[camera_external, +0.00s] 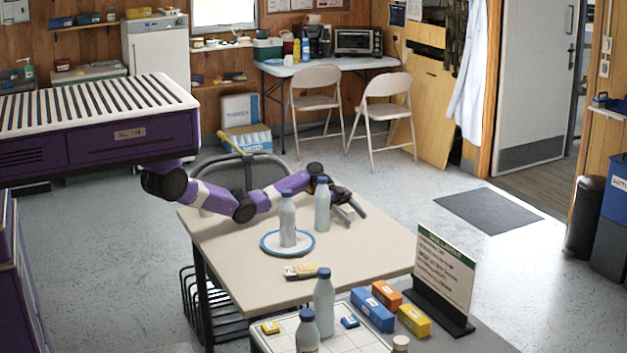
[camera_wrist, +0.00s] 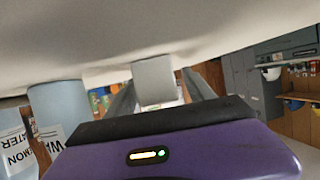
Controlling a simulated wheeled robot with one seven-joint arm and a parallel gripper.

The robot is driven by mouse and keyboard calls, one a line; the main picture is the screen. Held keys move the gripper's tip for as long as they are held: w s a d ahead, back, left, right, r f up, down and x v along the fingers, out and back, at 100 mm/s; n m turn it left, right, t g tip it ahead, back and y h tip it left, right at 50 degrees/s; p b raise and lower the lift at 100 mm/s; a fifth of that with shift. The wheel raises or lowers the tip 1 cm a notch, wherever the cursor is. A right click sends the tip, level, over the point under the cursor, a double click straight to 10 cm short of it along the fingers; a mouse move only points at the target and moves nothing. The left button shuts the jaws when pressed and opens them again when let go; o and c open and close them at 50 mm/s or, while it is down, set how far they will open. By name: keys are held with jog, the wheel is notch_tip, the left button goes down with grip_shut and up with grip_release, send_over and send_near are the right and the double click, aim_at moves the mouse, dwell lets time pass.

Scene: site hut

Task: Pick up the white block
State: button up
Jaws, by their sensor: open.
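The white block (camera_wrist: 153,80) shows in the wrist view, which looks upside down, with the tabletop along the top. It stands on the table between the two dark fingers of my gripper (camera_wrist: 160,84). The fingers are open, with a gap on each side of the block. I cannot tell how far between them it reaches. In the external view my gripper (camera_external: 356,212) is low over the table's far right part. A small pale patch by the fingers, probably the block (camera_external: 345,214), is partly hidden there.
A blue-capped bottle (camera_external: 322,207) stands close beside my gripper. Another bottle (camera_external: 288,222) stands on a blue-rimmed plate (camera_external: 270,248). A small yellow and white item (camera_external: 300,271) lies at the table's front edge. The table's right part (camera_external: 375,250) is clear. A sign (camera_external: 443,270) stands front right.

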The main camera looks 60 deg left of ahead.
grip_shut()
jog(key=shift+r, duration=0.1)
